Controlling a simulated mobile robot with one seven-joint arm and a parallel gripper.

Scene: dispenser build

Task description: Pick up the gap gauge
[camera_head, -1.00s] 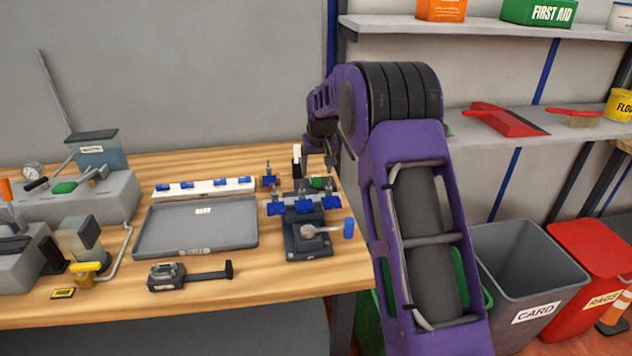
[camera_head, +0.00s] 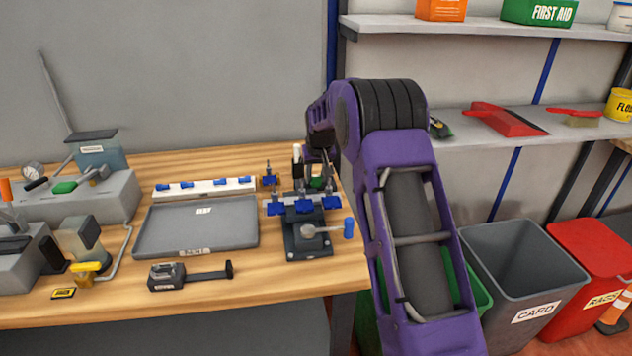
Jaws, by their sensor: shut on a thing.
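My gripper (camera_head: 322,172) is low at the back right of the workbench, behind the dark fixture with blue clamps (camera_head: 305,230). It is shut on a small green item (camera_head: 317,183), which appears to be the gap gauge. The fingers and the fixture's clamps hide much of it, so its full shape cannot be seen. I cannot tell whether it still touches the bench.
A black-and-white upright item (camera_head: 297,155) stands close left of my gripper. A grey tray (camera_head: 197,228), a white rail with blue parts (camera_head: 205,188) and a black tool (camera_head: 190,275) lie to the left. Bins (camera_head: 525,265) stand right of the bench.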

